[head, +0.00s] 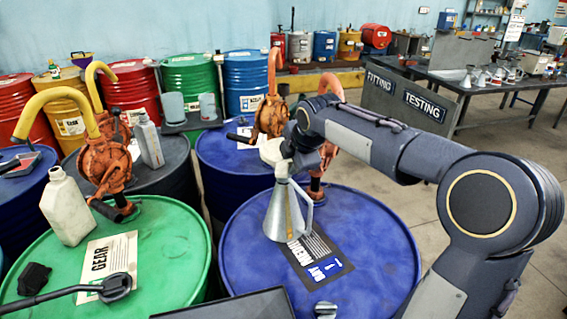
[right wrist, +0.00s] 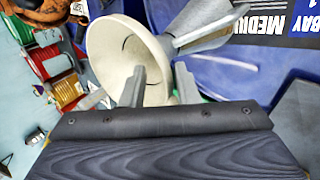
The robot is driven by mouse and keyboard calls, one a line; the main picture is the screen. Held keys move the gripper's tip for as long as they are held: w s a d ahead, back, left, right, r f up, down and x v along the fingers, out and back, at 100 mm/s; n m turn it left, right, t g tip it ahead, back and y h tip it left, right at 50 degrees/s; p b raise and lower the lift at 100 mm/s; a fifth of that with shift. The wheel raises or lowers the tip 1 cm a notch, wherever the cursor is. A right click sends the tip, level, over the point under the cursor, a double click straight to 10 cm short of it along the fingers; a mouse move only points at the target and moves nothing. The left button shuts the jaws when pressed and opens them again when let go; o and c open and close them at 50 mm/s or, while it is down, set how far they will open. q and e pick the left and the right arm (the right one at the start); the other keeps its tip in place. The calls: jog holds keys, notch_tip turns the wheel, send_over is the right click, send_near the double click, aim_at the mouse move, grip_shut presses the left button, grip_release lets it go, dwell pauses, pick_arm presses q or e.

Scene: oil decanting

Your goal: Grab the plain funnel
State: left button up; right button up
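A plain cream funnel (head: 270,151) shows partly behind my right gripper, above the metal jug's narrow top. In the right wrist view its wide mouth (right wrist: 118,45) faces the camera, and its spout is hidden. My right gripper (right wrist: 160,75) has its fingers apart, with the funnel's rim wall between them; one finger overlaps the mouth and the other is outside the rim. I cannot tell whether they touch it. In the head view this gripper (head: 291,160) is mostly hidden by its wrist. A grey metal conical jug (head: 286,212) stands on the blue drum. My left gripper does not show.
The blue drum (head: 370,240) bears a dark label card (head: 315,258). Orange pumps (head: 270,115) stand close behind and left. The green drum (head: 170,255) holds a pale bottle (head: 67,208).

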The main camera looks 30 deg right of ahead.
grip_shut()
